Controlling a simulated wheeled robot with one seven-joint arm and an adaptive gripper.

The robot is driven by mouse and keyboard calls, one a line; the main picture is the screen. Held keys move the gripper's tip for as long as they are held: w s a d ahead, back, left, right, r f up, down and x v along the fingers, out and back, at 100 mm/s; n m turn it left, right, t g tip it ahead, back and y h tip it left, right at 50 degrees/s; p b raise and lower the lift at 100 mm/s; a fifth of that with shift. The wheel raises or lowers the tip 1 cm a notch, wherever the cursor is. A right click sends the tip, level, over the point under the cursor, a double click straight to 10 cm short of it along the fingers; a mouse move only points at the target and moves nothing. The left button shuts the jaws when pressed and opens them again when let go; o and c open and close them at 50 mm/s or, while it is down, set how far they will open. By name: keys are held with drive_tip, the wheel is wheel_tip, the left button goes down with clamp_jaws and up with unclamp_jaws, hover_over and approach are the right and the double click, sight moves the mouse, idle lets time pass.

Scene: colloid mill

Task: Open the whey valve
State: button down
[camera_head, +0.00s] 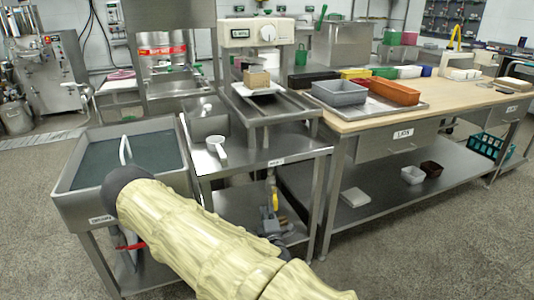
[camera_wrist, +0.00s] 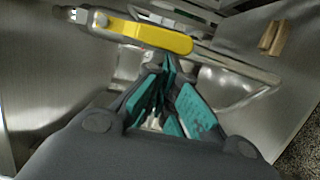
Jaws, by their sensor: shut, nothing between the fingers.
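The whey valve's yellow lever handle (camera_wrist: 155,36) runs across the top of the wrist view, with a metal fitting at its left end. A yellow upright piece (camera_head: 274,201) under the middle steel table in the head view looks like the same handle, with grey parts below it. My gripper (camera_wrist: 167,68) shows in the wrist view with teal finger pads. Its fingertips are together and empty, close to the lever's lower edge; contact cannot be told. In the head view my cream-sleeved arm covers much of the area, and I cannot clearly make out the gripper.
The middle steel table (camera_head: 255,155) and its legs stand around the valve. A drain sink (camera_head: 85,195) is at left, with a red handle (camera_head: 132,246) below it. A wooden-topped bench (camera_head: 450,92) with bins is at right. Open floor (camera_head: 420,240) lies in front.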

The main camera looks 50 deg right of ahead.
drive_tip(key=s+a+p, duration=0.2)
drive_tip(key=s+a, duration=0.3)
drive_tip(key=a, duration=0.5)
drive_tip(key=shift+s+a+r, duration=0.15)
drive_tip(key=shift+s, duration=0.05)
idle(0.5)
drive_tip(key=s+a+f+m+g+y, duration=0.25)
drive_tip(key=s+a+f+g, duration=0.2)
drive_tip(key=f, duration=0.25)
drive_tip(key=s+a+f+m+g+y, duration=0.25)
drive_tip(key=s+a+f+m, duration=0.2)
drive_tip(key=f, duration=0.25)
drive_tip(key=s+a+f+m+g+y, duration=0.15)
drive_tip(key=s+a, duration=0.25)
drive_tip(key=a, duration=0.4)
drive_tip(key=s+a+f+g+y, duration=0.2)
drive_tip(key=s+a+y, duration=0.1)
drive_tip(key=a, duration=0.4)
drive_tip(key=s+a+f+m+g+y, duration=0.1)
drive_tip(key=s+a+g+y, duration=0.2)
drive_tip(key=a, duration=0.5)
wheel_tip(320, 180, up, 24)
drive_tip(key=s+p, duration=0.1)
drive_tip(key=p, duration=2.2)
drive_tip(key=shift+s+a+p, duration=0.2)
drive_tip(key=shift+s+p, duration=0.1)
drive_tip(key=shift+p, duration=0.1)
